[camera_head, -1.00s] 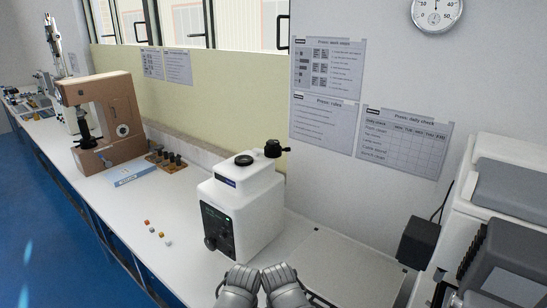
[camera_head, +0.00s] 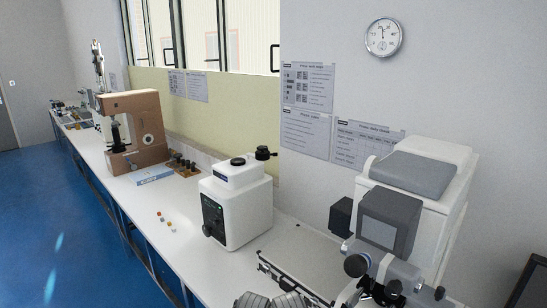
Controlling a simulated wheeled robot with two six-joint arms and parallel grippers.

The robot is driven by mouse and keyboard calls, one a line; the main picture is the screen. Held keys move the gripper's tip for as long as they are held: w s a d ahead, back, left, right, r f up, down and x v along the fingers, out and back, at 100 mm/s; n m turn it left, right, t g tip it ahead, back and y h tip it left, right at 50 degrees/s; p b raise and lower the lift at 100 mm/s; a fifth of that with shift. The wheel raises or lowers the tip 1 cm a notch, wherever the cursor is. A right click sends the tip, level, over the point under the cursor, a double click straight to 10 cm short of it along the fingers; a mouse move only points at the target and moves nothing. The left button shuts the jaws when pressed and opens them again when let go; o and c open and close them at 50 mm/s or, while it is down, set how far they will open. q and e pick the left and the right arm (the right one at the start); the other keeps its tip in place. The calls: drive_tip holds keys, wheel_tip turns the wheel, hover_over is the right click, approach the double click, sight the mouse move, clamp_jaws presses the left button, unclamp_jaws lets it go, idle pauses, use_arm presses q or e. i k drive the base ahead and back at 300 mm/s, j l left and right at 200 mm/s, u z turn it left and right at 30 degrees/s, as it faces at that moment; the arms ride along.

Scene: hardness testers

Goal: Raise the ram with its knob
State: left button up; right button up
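The white press (camera_head: 236,207) stands on the bench in the middle of the head view. Its dark front panel (camera_head: 212,214) faces left, with a dark round knob (camera_head: 207,230) low on it. A black round cap (camera_head: 238,161) sits on its top, and a black handled piece (camera_head: 263,153) stands out at its back right. The ram itself cannot be made out. My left gripper (camera_head: 253,299) and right gripper (camera_head: 289,300) are side by side at the bottom edge, in front of the press and apart from it. Both are cut off, so their fingers cannot be judged.
Several small coloured pieces (camera_head: 166,222) lie on the bench left of the press. A large grey-white machine (camera_head: 420,190) takes up the right side.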

sight(206, 229)
drive_tip(key=u, duration=1.65)
drive_tip(key=i+u, duration=0.1)
drive_tip(key=i, duration=4.35)
drive_tip(key=i+j+z, duration=0.1)
drive_tip(key=i+z, duration=0.3)
drive_tip(key=z, duration=1.9)
